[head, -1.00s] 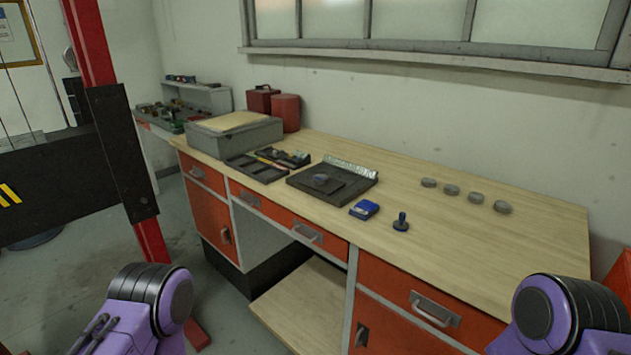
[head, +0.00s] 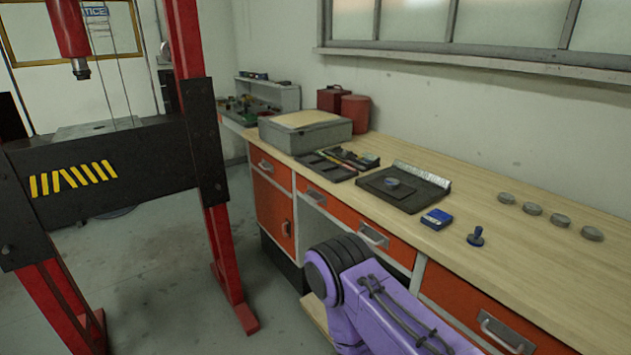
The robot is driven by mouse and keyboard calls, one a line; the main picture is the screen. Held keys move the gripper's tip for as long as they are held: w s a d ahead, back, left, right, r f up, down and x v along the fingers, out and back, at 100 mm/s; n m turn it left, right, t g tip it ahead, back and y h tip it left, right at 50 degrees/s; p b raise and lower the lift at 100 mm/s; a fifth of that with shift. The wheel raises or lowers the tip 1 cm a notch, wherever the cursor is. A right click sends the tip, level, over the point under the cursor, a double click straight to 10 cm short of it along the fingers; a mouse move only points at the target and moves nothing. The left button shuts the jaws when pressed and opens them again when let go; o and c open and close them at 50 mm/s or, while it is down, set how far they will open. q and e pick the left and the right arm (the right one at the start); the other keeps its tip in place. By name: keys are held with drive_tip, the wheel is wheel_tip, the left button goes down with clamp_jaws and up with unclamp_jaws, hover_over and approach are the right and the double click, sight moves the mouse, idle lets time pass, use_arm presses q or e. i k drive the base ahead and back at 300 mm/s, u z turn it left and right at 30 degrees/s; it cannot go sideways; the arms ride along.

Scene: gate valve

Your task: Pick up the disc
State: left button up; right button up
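Several small grey discs lie in a row on the wooden bench top at the right of the head view; the nearest disc (head: 592,233) is at the right edge and the farthest (head: 507,198) is further back. A small round bluish-grey piece (head: 392,182) sits on a dark plate on the black tray (head: 430,196). I cannot tell which of these the task calls the disc. Neither gripper is in view. A purple link of one of my arms shows at the bottom centre, in front of the bench.
A blue box (head: 436,219) and a blue knobbed tool (head: 476,237) stand near the bench's front edge. A grey case (head: 305,133) and red canisters (head: 354,112) are at the back left. A red-framed press (head: 218,180) stands on the left. Open floor lies between.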

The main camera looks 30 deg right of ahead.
sight(392, 183)
drive_tip(key=u, duration=0.15)
drive_tip(key=i, duration=1.9)
drive_tip(key=z, duration=2.9)
